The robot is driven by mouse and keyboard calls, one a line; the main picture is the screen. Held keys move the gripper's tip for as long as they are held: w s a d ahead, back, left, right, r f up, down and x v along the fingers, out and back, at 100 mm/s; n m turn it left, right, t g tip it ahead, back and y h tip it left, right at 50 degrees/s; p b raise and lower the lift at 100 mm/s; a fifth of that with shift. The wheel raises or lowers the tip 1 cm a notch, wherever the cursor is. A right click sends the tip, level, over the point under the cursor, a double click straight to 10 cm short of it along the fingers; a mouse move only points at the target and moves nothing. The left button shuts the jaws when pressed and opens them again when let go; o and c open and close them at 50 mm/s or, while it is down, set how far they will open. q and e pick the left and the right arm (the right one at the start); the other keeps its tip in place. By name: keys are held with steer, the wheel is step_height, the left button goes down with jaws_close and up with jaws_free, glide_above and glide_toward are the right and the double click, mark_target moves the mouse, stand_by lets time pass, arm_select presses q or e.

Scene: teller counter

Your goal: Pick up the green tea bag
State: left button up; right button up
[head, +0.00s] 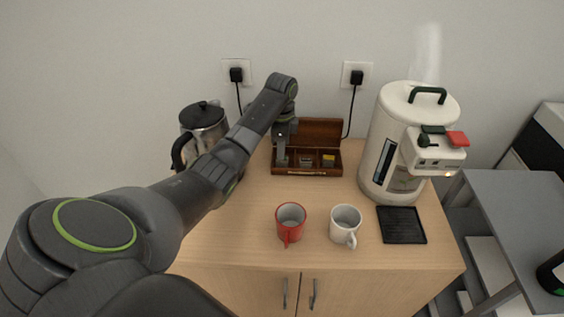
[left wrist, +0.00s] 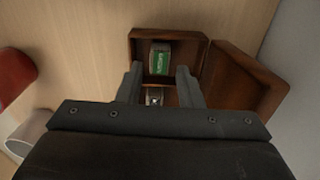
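The green tea bag (left wrist: 160,60) stands in an end compartment of the wooden tea box (left wrist: 168,35) in the left wrist view. In the head view the tea box (head: 306,172) sits at the back of the counter with its lid up. My left gripper (head: 281,160) is over the box's left compartment and hides what lies there. In the left wrist view its two fingers (left wrist: 160,78) are apart, either side of the tea bag's near end, with nothing held. I cannot tell whether they touch it. My right gripper is out of view.
A grey packet (head: 306,160) and a yellow packet (head: 328,160) lie in the other compartments. A kettle (head: 203,122) stands left, a white dispenser (head: 395,140) right. A red mug (head: 290,220), a white mug (head: 345,222) and a black drip tray (head: 401,225) are in front.

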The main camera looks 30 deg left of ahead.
mark_target(282, 162)
arm_select(q)
step_height(282, 162, down, 3)
steer(key=shift+d+f, duration=0.1)
steer(key=shift+f, duration=0.1)
jaws_close()
stand_by(0.3)
